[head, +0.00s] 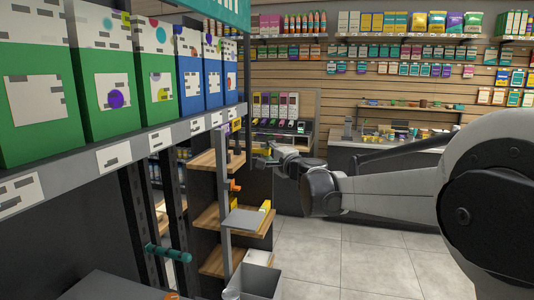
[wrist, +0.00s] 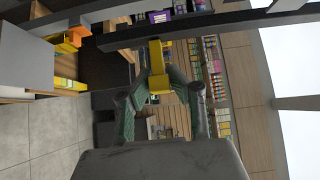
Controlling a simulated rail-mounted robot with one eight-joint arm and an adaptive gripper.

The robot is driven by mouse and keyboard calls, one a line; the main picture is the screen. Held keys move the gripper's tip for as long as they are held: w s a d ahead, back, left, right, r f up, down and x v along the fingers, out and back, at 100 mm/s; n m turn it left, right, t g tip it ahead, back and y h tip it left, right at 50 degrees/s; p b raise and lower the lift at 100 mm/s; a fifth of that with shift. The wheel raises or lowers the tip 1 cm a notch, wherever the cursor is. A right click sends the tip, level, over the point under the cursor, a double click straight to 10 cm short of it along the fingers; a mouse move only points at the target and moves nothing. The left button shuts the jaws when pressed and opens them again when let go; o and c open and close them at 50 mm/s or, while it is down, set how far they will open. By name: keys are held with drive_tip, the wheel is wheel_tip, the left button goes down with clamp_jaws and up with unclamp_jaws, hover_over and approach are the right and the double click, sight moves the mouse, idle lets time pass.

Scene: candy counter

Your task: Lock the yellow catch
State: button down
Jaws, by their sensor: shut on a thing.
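The yellow catch (wrist: 156,56) shows in the middle of the wrist view as a small, bright yellow, angular piece beside a dark rail. My gripper (wrist: 160,82) has its two dark green fingers on either side of its lower part and is shut on it. The fingers hide part of the catch. In the head view my gripper (head: 264,161) reaches in from the right, beside the grey upright post. There the catch is too small or hidden to make out, and I cannot tell its lock position.
A grey post (head: 225,190) carries a small grey platform (head: 243,221). Wooden shelves (head: 205,216) stand close behind it. A box shelf edge (head: 120,155) runs along the left. An orange piece (wrist: 75,36) is left of my gripper in the wrist view. Floor tiles (head: 345,260) are clear.

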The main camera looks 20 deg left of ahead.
drive_tip(key=c, duration=1.6)
unclamp_jaws()
drive_tip(key=shift+s+d, duration=0.1)
drive_tip(key=shift+d, duration=0.05)
drive_tip(key=v, duration=1.1)
drive_tip(key=shift+s+d, duration=0.25)
drive_tip(key=shift+s, duration=0.05)
drive_tip(key=shift+d, duration=0.1)
